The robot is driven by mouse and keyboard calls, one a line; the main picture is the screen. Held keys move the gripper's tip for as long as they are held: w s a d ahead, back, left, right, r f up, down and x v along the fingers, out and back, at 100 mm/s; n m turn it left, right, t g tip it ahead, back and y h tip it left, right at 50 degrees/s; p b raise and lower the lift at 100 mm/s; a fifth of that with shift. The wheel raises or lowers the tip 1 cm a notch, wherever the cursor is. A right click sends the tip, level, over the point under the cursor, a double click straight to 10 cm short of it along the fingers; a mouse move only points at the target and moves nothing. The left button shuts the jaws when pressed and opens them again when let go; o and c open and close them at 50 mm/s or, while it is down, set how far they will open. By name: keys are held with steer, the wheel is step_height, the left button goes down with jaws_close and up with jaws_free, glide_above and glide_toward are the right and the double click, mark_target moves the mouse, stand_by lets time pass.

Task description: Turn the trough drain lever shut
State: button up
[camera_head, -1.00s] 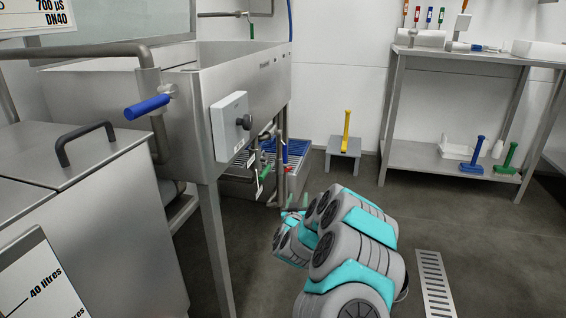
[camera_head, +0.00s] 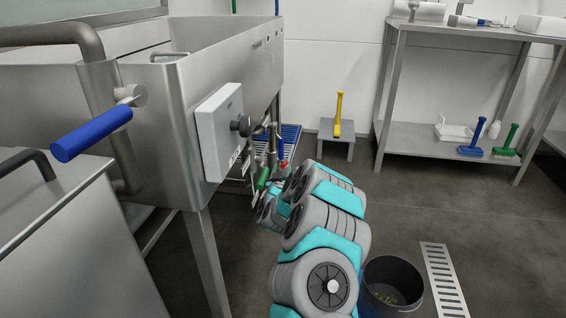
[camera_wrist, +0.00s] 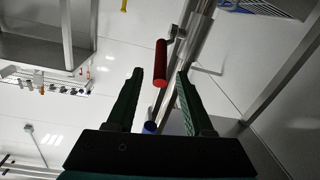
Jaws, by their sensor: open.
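Under the steel trough (camera_head: 228,75), several valve handles cluster around the drain pipework. A green handle (camera_head: 262,178) and a red handle (camera_head: 282,163) show in the head view, just beyond my arm. I cannot tell from labels which one is the trough drain lever. In the wrist view my gripper (camera_wrist: 160,76) is open, with its two dark green fingers apart. A red handle (camera_wrist: 161,62) appears between and beyond the fingertips, beside a metal pipe. A blue part (camera_wrist: 150,127) shows lower, between the fingers. In the head view my arm hides the gripper.
A large blue lever (camera_head: 92,132) sticks out from the pipe at the left. A grey box with a knob (camera_head: 219,130) is fixed to the trough's side. A dark bucket (camera_head: 393,285) stands on the floor right of my arm. A steel shelf (camera_head: 435,150) stands at the back right.

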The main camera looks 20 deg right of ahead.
mark_target(284, 163)
steer(key=shift+x, duration=2.55)
steer(key=shift+c, duration=0.3)
jaws_close()
